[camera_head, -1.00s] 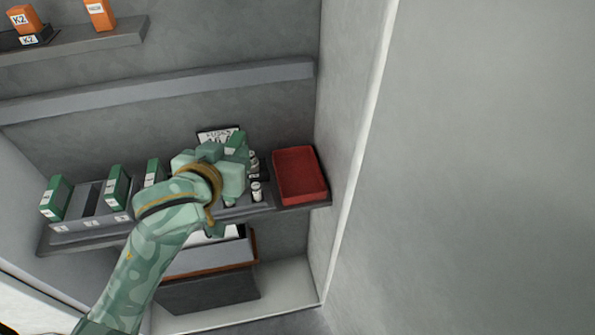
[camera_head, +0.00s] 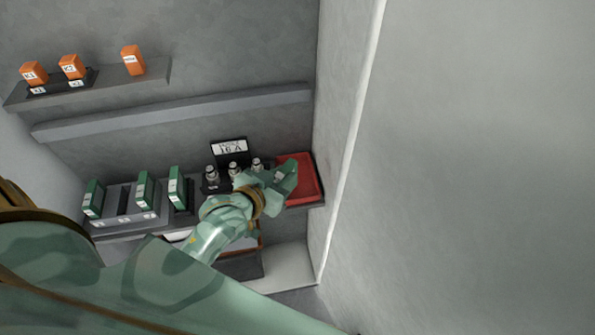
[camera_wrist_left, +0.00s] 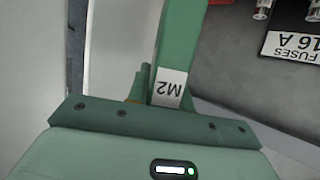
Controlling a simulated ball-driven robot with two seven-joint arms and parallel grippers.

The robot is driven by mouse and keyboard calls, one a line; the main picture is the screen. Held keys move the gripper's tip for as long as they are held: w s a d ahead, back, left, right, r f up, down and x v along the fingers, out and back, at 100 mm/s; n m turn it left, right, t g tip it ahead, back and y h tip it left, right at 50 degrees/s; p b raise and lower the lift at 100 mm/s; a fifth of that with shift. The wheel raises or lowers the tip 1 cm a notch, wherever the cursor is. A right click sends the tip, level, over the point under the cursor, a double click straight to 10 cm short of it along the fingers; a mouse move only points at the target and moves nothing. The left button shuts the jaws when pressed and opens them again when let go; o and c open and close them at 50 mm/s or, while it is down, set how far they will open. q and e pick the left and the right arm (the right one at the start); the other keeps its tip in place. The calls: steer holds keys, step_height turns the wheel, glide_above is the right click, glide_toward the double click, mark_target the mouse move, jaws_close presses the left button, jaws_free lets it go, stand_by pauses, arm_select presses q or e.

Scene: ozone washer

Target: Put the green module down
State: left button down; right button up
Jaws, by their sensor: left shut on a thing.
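My left gripper (camera_head: 275,182) is shut on a green module (camera_head: 289,171), over the left part of the red tray (camera_head: 307,190) at the right end of the lower shelf. In the left wrist view the green module (camera_wrist_left: 181,45) shows a white label reading M2, upside down in that picture. I cannot tell whether the module touches the tray. The gripper and module hide the tray's left side. My right gripper is not in view.
Several other green modules stand at the left, some in a grey rack (camera_head: 122,226) with numbered slots. Fuses (camera_head: 233,170) and a "16 A" sign (camera_head: 229,148) are left of the tray. A pale wall (camera_head: 345,130) rises close to its right. Orange blocks (camera_head: 132,60) sit above.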

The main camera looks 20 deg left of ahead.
arm_select(q)
steer(key=x, duration=0.2)
steer(key=a+x, duration=0.1)
steer(key=x, duration=0.2)
steer(key=b+x, duration=0.1)
steer(key=x, duration=0.1)
steer(key=shift+w+a+f, duration=0.15)
steer(key=shift+w+f, duration=0.05)
steer(key=shift+f, duration=0.2)
steer(key=w+f+b, duration=0.1)
steer(key=f, duration=0.1)
steer(key=w+f, duration=0.1)
steer(key=f, duration=0.2)
steer(key=w+f+b, duration=0.1)
steer(key=w+f, duration=0.1)
steer(key=f, duration=0.1)
steer(key=shift+a+b, duration=0.15)
steer(key=shift+b, duration=0.2)
steer(key=shift+f, duration=0.1)
steer(key=c, duration=1.3)
jaws_free()
steer(key=shift+o, duration=0.2)
